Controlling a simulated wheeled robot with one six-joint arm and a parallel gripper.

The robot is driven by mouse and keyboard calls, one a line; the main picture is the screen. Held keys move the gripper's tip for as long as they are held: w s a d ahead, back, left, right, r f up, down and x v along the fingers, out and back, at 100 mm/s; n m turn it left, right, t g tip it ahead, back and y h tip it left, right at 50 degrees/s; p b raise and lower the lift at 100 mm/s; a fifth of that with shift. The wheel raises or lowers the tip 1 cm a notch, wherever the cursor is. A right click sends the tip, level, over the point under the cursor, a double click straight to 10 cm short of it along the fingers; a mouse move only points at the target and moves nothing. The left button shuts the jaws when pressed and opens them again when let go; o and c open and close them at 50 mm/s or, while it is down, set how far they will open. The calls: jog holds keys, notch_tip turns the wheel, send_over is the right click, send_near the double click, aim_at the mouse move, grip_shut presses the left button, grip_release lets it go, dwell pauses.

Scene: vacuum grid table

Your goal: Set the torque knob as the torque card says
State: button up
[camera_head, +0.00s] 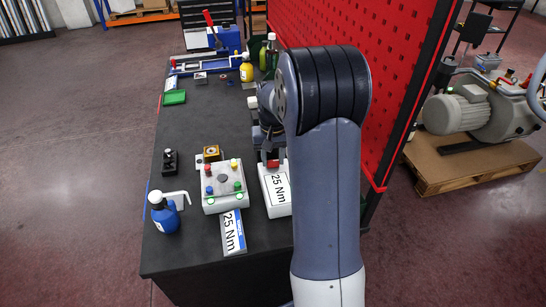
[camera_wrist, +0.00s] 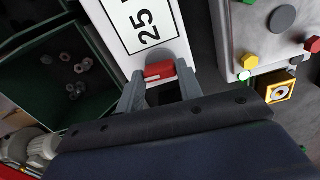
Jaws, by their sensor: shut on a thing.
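The torque card (camera_head: 233,232) is a white card with a blue stripe reading "25 Nm", near the front of the table. A white box (camera_head: 277,205) to its right has a display reading "25 Nm"; the wrist view shows the box (camera_wrist: 178,48) with "25" in sight. The red torque knob (camera_head: 272,164) is at the box's far end. My gripper (camera_wrist: 160,82) is shut on the red knob (camera_wrist: 160,70), one grey finger on each side. In the head view my arm hides most of the gripper.
A white fixture (camera_head: 223,201) with coloured knobs stands close left of the box. A blue spray bottle (camera_head: 165,217) is at the left table edge. A dark green bin (camera_wrist: 40,112) holding nuts shows in the wrist view. A red pegboard (camera_head: 340,25) rises along the right.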

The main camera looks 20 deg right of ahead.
aim_at(273, 161)
jog(key=shift+n, duration=0.5)
jog(key=o, duration=1)
notch_tip(273, 161, up, 11)
jog(key=shift+f+b, duration=0.1)
jog(key=shift+b, duration=0.3)
notch_tip(273, 161, down, 11)
jog(key=shift+p, duration=0.45)
jog(key=shift+m, duration=0.3)
